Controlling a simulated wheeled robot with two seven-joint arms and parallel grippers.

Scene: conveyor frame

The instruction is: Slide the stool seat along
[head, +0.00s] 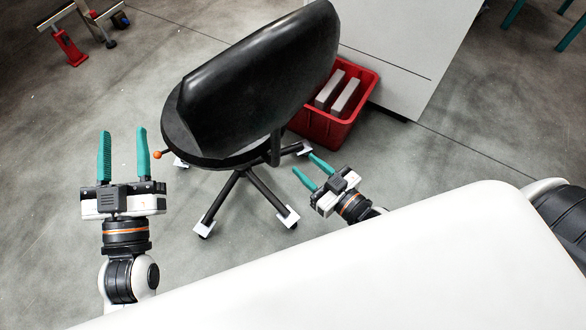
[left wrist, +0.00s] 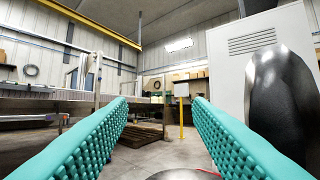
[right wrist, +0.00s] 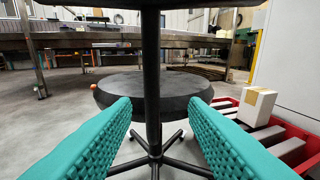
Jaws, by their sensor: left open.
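The stool is a black swivel chair on a wheeled star base. Its round seat (head: 180,137) is partly hidden behind the tall glossy backrest (head: 250,85). The backrest (left wrist: 283,100) stands at the right in the left wrist view. My right gripper (head: 303,162) is open, right of the backrest post. In the right wrist view the post (right wrist: 151,70) shows between the fingers, with the seat (right wrist: 180,90) behind.
A red crate (head: 345,135) holding grey blocks stands close behind the stool at the right, against a white cabinet (head: 410,45). Floor left of the stool is clear. A red-footed stand (head: 70,47) is at the far left.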

